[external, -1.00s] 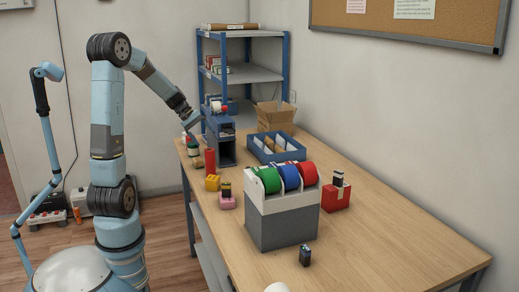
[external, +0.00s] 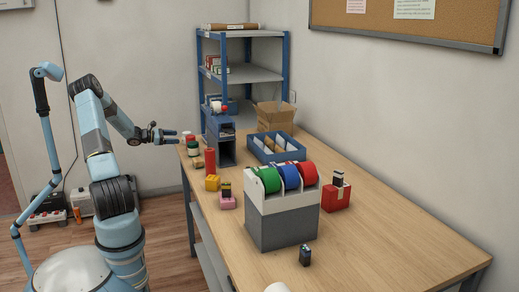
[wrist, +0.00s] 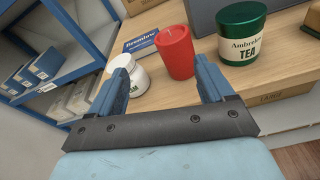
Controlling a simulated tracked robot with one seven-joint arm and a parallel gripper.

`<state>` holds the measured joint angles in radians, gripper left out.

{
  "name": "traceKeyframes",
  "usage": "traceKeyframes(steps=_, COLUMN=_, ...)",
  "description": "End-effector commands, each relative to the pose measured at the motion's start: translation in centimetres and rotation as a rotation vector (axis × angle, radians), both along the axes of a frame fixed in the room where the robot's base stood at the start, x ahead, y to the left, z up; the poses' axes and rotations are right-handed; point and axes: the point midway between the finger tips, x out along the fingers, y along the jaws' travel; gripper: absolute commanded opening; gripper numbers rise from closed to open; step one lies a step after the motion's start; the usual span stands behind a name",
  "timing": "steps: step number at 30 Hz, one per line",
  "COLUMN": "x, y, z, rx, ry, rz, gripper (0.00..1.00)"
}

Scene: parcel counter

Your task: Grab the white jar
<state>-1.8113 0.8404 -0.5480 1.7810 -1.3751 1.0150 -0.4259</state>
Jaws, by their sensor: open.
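The white jar (wrist: 136,78) stands upright on the table in the wrist view, beside the inner side of my left finger, which covers part of its left edge. It has a white lid and a printed label. In the external view a small white shape at the table's far left edge seems to be it (external: 186,133). My gripper (wrist: 162,68) is open and empty, its fingers spread, and no grip on the jar shows. In the external view my gripper (external: 170,136) reaches level toward that table edge.
A red cup-like container (wrist: 175,52) stands right of the jar, between the finger lines. A green tea tin (wrist: 242,35) stands further right. A blue-labelled box (wrist: 140,40) lies behind the jar. A blue shelf rack (wrist: 70,22) is at left.

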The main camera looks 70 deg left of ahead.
Motion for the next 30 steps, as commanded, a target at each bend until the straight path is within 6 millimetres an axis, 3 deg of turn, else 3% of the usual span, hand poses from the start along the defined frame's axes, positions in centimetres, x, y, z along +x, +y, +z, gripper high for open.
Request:
traceKeyframes(steps=4, x=-1.9, y=3.4, z=-0.9, rx=-0.121, ry=-0.111, rz=0.1, gripper=0.81)
traceKeyframes(steps=11, x=-2.9, y=5.5, z=-1.2, rx=-0.194, ry=-0.183, rz=0.156, gripper=0.81)
traceKeyframes(steps=24, x=3.7, y=6.5, z=-1.2, rx=-0.194, ry=-0.183, rz=0.155, gripper=0.81)
traceKeyframes(steps=30, x=5.2, y=6.8, z=-1.2, rx=-0.195, ry=-0.183, rz=0.156, gripper=0.81)
